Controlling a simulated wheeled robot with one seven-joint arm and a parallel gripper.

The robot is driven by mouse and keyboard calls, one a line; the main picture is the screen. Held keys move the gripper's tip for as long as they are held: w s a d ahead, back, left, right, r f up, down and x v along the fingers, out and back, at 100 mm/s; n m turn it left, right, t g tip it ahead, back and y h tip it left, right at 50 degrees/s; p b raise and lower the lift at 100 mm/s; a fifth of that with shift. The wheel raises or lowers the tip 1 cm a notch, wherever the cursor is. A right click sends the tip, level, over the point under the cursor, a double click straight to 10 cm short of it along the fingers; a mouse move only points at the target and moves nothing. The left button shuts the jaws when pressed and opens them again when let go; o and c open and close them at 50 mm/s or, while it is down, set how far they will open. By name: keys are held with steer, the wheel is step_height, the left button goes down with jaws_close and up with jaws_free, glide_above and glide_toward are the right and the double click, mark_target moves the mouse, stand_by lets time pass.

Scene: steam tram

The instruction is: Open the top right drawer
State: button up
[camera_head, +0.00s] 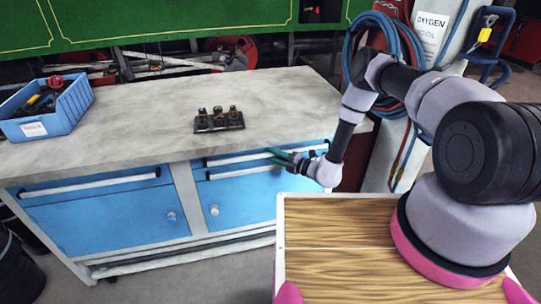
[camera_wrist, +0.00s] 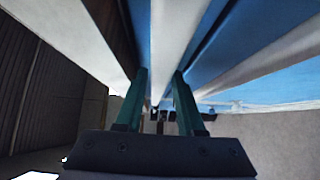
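The top right drawer (camera_head: 235,167) is a shallow blue front under the worktop's right half, with long pale horizontal bars across it. I take the upper bar (camera_head: 228,160) as its handle. My gripper (camera_head: 277,156) is at the drawer's right half, and its green fingers partly cover the bars. In the wrist view my gripper (camera_wrist: 158,100) has its two fingers apart. A long white bar (camera_wrist: 175,45) runs lengthwise into the gap between them. I see no clear contact. Whether the drawer stands slightly out is hard to tell.
Blue doors with round knobs (camera_head: 214,209) lie below the drawers. A blue bin (camera_head: 58,118) and a dark rack of small fittings (camera_head: 218,121) stand on the worktop (camera_head: 140,113). A gas cylinder with hoses (camera_head: 430,40) stands behind my arm at right.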

steer(key=shift+w+a, duration=0.2)
steer(key=shift+a, duration=0.25)
jaws_close()
stand_by(1.1)
